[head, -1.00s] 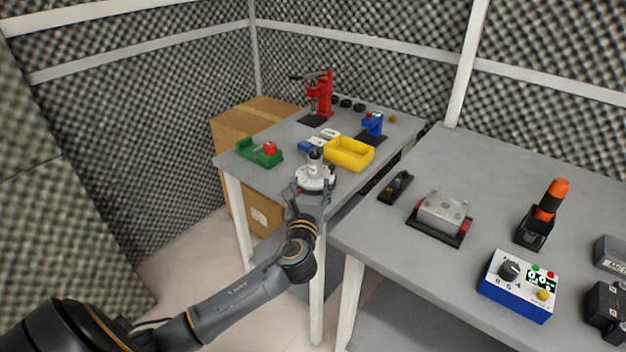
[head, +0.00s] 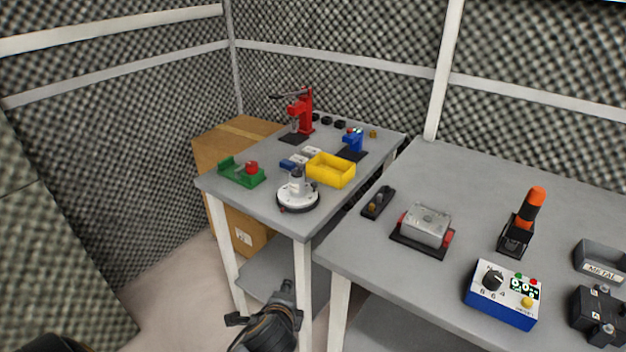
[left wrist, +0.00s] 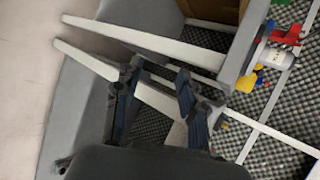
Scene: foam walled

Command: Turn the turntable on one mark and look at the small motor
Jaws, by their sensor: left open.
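The turntable (head: 298,202) is a white disc on a dark base near the front corner of the far table. A small grey upright piece (head: 297,182), which may be the small motor, stands on it; its details are too small to tell. The turntable's marks cannot be read. My left gripper (head: 262,302) is below and in front of the table corner, apart from the turntable. In the left wrist view my left gripper (left wrist: 160,72) is open with nothing between its fingers. The turntable (left wrist: 275,57) shows there at the right, tilted in the picture. My right gripper is not in view.
On the far table are a green fixture (head: 240,176), a yellow bin (head: 331,171), a red press (head: 302,112) and a blue device (head: 354,142). The near table (head: 370,255) holds a metal block fixture (head: 425,226) and a control box (head: 503,295). White table legs (head: 303,290) stand beside my gripper.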

